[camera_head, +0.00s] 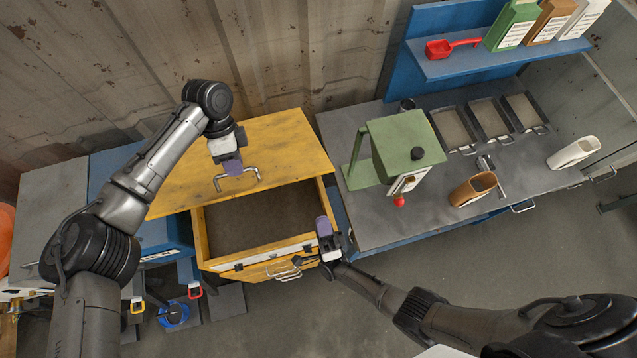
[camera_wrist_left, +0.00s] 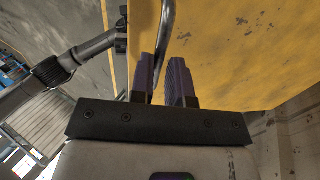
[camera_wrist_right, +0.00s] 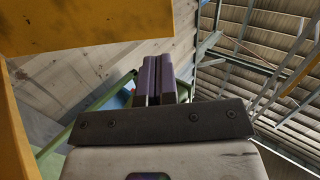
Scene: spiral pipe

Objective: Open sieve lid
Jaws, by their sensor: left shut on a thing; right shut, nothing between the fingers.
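The sieve is a yellow box (camera_head: 199,238), and its worn yellow lid (camera_head: 285,140) covers the back part. A dark interior shows in front of the lid. A bent metal handle (camera_head: 251,172) stands at the lid's front edge. My left gripper (camera_head: 232,167) is shut on this handle. In the left wrist view, the handle bar (camera_wrist_left: 166,28) runs between its purple fingers (camera_wrist_left: 174,72), with the yellow lid surface (camera_wrist_left: 235,55) beyond. My right gripper (camera_head: 323,226) is shut and empty at the box's front right corner. Its closed fingers (camera_wrist_right: 158,75) show in the right wrist view.
A green machine (camera_head: 405,142) with a red knob stands on the grey bench to the right, beside a brown cup (camera_head: 473,190) and a white scoop (camera_head: 573,152). A shelf (camera_head: 500,62) holds a red scoop and bags. Another metal handle (camera_head: 283,272) is on the box's front.

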